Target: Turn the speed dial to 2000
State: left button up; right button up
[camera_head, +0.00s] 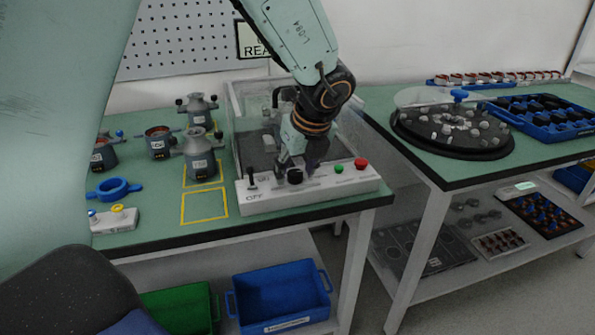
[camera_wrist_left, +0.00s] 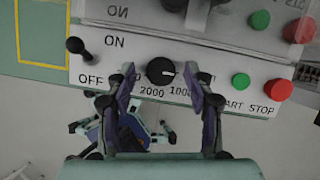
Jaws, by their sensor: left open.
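The speed dial (camera_wrist_left: 160,71) is a round black knob on the front of the white control panel (camera_head: 330,188). It also shows in the head view (camera_head: 294,177). Its pale pointer mark faces right in the wrist view. The labels 2000 (camera_wrist_left: 152,92) and 1000 (camera_wrist_left: 182,92) are printed below it, the second partly covered by a finger. My left gripper (camera_wrist_left: 160,76) is open, one finger on each side of the dial, with visible gaps to the knob. In the head view my left gripper (camera_head: 296,163) is over the panel. My right gripper is not in view.
An ON/OFF lever (camera_wrist_left: 77,46) is left of the dial. A green START button (camera_wrist_left: 240,81) and a red STOP button (camera_wrist_left: 277,90) are to the right. A clear enclosure (camera_head: 236,105) stands behind the panel. Grey stators (camera_head: 199,160) stand at left.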

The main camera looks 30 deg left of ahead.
pick_arm(q)
jog(key=shift+w+a, duration=0.1)
jog(key=shift+a, duration=0.05)
jog(key=shift+c, duration=0.2)
grip_shut()
dwell(0.3)
